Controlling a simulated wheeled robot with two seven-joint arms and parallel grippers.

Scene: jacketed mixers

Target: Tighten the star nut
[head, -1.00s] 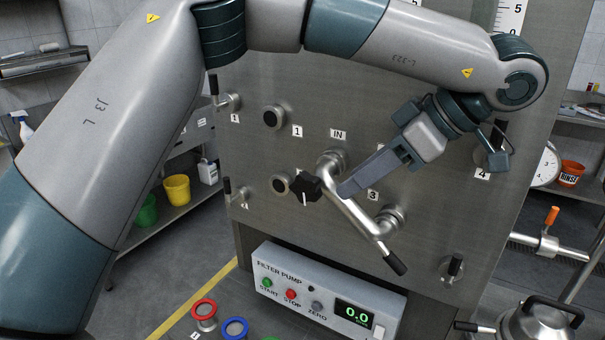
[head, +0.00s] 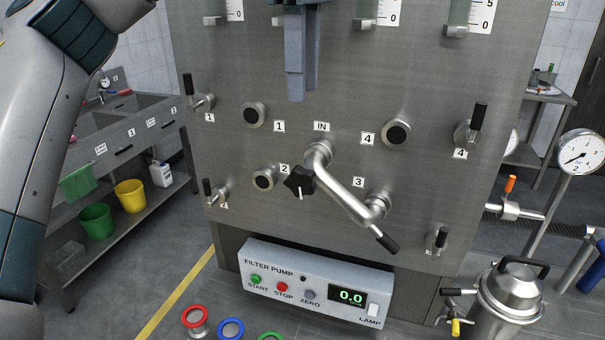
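The star nut (head: 299,182) is a black star-shaped knob with a white mark pointing down. My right gripper is not in view.
The steel panel (head: 230,150) carries several capped ports and black-handled valves around the pipe. A filter pump box (head: 315,285) reading 0.0 stands below. A steel vessel (head: 508,295) and gauge (head: 580,155) stand at right.

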